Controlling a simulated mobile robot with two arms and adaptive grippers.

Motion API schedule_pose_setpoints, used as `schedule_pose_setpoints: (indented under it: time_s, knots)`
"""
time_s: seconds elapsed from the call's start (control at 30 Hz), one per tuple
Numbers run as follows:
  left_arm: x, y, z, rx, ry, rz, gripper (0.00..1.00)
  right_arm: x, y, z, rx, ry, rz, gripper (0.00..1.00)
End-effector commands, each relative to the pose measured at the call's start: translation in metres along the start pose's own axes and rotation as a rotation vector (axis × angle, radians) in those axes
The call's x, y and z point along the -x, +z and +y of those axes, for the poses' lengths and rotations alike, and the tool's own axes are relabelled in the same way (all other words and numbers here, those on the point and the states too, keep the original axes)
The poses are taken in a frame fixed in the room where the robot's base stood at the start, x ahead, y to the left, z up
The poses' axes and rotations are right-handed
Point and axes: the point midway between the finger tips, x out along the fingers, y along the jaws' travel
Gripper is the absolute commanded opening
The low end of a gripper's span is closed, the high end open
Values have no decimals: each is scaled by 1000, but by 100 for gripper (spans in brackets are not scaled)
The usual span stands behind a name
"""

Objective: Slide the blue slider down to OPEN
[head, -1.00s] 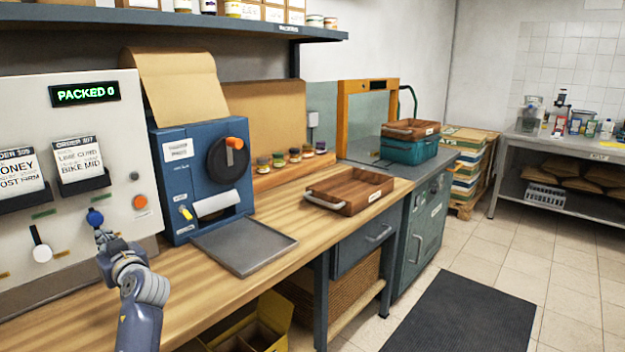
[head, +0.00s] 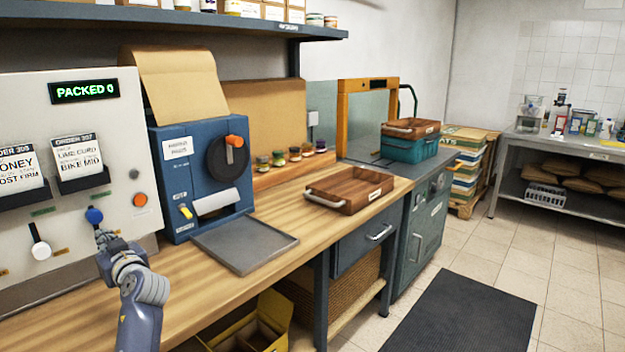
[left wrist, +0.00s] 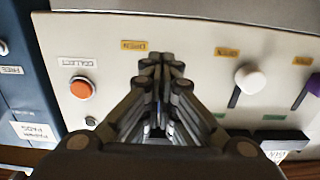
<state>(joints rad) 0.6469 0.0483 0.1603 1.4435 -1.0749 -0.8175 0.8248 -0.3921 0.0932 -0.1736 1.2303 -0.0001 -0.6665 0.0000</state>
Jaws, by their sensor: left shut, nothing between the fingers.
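The blue slider knob (head: 94,215) is on the pale control panel (head: 115,180) at the left of the head view, below the order cards. My left gripper (head: 103,237) is shut and empty. Its tips are just below the blue knob; I cannot tell whether they touch it. In the left wrist view, which is upside down, the shut fingers (left wrist: 160,62) point at the panel below an OPEN label (left wrist: 133,45). The blue knob is hidden behind them there. My right gripper is out of view.
A white slider (head: 40,248) is left of the blue one; it also shows in the left wrist view (left wrist: 250,80), near a purple knob (left wrist: 314,84). An orange button (head: 139,200) is to the right. A blue machine (head: 165,190) and grey tray (head: 245,244) are beside the panel.

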Motion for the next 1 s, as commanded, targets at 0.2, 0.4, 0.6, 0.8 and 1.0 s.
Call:
schedule_pose_setpoints:
  time_s: [0.2,0.4,0.6,0.8,1.0]
  knots:
    - [0,-5,0,0,0,0,0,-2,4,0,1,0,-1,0]
    - [0,-11,0,0,0,0,0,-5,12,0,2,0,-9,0]
    - [5,-12,0,0,1,0,0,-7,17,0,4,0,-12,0]
    - [24,-12,0,1,1,-1,0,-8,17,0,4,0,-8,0]
    - [44,-12,0,0,1,0,0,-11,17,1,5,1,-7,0]
